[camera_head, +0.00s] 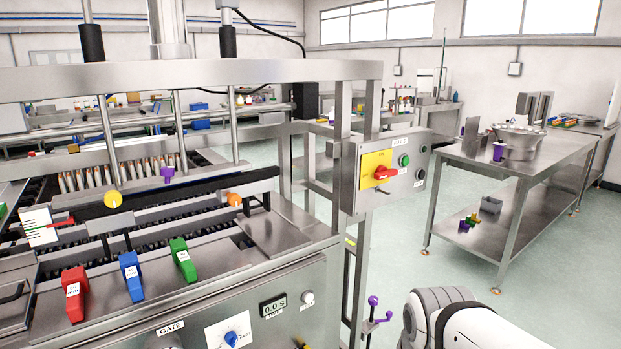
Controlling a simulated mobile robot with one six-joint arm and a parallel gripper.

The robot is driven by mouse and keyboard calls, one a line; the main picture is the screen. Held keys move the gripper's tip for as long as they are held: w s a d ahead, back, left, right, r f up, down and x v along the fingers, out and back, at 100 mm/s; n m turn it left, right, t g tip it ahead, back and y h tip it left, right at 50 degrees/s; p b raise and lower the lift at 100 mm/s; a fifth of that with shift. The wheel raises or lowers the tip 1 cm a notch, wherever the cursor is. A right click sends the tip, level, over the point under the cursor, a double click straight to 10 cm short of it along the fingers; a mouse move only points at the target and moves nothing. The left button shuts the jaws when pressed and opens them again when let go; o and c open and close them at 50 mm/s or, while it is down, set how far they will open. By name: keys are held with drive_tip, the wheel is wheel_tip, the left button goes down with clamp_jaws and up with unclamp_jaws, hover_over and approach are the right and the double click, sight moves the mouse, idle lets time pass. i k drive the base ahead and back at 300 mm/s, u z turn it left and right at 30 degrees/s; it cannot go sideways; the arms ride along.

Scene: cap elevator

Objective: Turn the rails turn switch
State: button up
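Several controls sit on the steel machine (200,290), and I cannot read a label for the rails on any of them. A red rotary switch (384,173) is on a yellow plate on the side control box (348,190). A blue knob (231,338) on a white dial is low on the front panel, right of a "GATE" label. The panel's bottom edge is cut off by the frame, so other controls there are partly hidden. My gripper is not in view; a white and grey rounded link, likely of my arm, shows at the bottom right.
Red (75,294), blue (131,276) and green (183,260) levers stand on the machine's top. A purple-knobbed stand (373,316) is right of the panel. A steel table (510,160) stands at the right, with clear floor between it and the machine.

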sight(382, 172)
drive_tip(key=z, duration=0.4)
drive_tip(key=k, duration=1.1)
drive_tip(key=z, duration=1.05)
drive_tip(key=i, duration=1.75)
drive_tip(key=u, duration=1.1)
drive_tip(key=i, duration=0.55)
drive_tip(key=u, duration=0.2)
drive_tip(key=k, duration=0.75)
drive_tip(key=u, duration=0.2)
drive_tip(key=i, duration=0.75)
